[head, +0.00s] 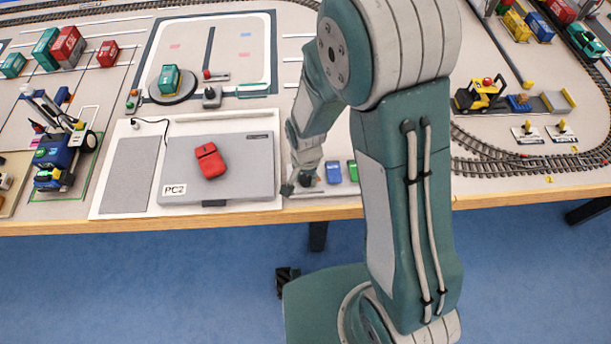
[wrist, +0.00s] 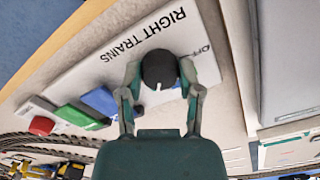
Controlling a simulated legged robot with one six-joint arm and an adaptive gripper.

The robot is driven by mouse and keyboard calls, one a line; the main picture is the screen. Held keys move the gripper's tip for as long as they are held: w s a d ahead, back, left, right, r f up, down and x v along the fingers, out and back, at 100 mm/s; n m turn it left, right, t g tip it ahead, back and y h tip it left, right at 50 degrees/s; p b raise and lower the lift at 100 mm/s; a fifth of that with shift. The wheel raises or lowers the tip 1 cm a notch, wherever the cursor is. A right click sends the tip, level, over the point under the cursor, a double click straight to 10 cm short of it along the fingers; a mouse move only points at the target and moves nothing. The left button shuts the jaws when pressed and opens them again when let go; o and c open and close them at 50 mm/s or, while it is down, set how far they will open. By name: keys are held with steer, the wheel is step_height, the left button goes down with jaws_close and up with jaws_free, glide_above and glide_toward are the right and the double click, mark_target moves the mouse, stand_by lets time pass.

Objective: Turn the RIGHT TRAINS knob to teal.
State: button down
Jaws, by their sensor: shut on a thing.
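The RIGHT TRAINS panel (wrist: 136,52) is a pale plate at the table's front edge, with its black lettering in the wrist view. Its round black knob (wrist: 158,62) has a white pointer mark facing down the picture, towards my gripper's palm. The word OFF shows at the upper right of the knob. My gripper (wrist: 160,70) is shut on the knob, one finger on each side. I cannot make out a teal mark by the knob; the fingers may hide it. In the head view my gripper (head: 300,184) is at the panel, and the arm partly hides it.
Blue (wrist: 100,99), green (wrist: 79,117) and red (wrist: 41,125) blocks sit along the same panel. Train tracks (head: 530,166) lie at the right.

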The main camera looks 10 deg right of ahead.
mark_target(305, 177)
steer(key=shift+w+r+m, duration=0.1)
steer(key=shift+w+m, duration=0.15)
steer(key=shift+m, duration=0.05)
steer(key=shift+c, duration=1.3)
jaws_free()
steer(key=shift+s, duration=0.1)
step_height(305, 177, up, 12)
